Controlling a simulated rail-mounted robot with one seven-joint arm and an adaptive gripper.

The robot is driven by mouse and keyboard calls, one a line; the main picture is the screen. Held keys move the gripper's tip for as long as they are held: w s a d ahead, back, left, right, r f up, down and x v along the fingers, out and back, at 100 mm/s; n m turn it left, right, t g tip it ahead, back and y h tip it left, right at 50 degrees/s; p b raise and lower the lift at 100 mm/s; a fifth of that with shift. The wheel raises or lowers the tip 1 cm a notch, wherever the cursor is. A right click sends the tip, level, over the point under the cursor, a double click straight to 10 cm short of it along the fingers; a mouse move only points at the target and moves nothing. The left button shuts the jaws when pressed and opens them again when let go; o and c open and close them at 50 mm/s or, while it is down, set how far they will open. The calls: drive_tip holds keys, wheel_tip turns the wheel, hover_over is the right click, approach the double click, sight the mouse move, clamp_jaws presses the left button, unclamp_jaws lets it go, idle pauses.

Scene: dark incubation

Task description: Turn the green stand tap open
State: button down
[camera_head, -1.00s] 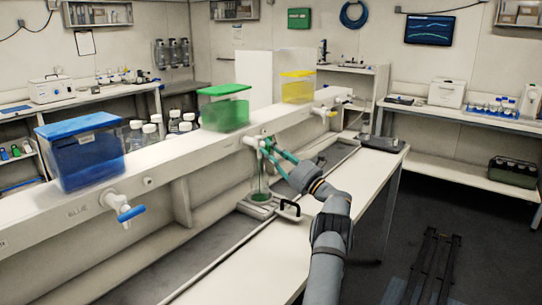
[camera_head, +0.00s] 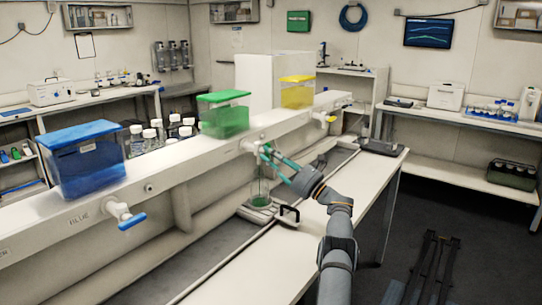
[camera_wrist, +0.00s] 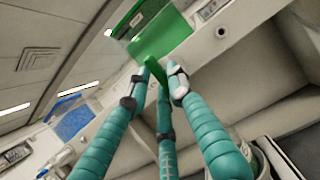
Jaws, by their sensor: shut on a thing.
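The green stand tap has a white body (camera_head: 249,146) on the front of the white beam, below the green tank (camera_head: 223,115). My gripper (camera_head: 266,151) is at this tap, reaching it from the right and front. In the wrist view its teal fingers (camera_wrist: 156,82) are shut around the tap's green handle (camera_wrist: 161,74), which shows between the fingertips. In the head view the fingers largely cover the handle, so its exact angle is hard to tell. A clear vessel (camera_head: 259,190) with a greenish look stands below the tap on a pale base.
A blue tank (camera_head: 82,165) with a blue-handled tap (camera_head: 131,221) is at the left of the beam. A yellow tank (camera_head: 297,95) and yellow-handled tap (camera_head: 331,118) are to the right. A black-handled item (camera_head: 287,213) lies near the vessel. The white bench (camera_head: 250,265) is largely bare in front.

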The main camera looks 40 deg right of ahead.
drive_tip(key=shift+f, duration=0.1)
drive_tip(key=c, duration=1.6)
unclamp_jaws()
drive_tip(key=shift+a, duration=0.1)
drive_tip(key=shift+s, duration=0.1)
drive_tip(key=v, duration=1.2)
drive_tip(key=shift+x, duration=6.1)
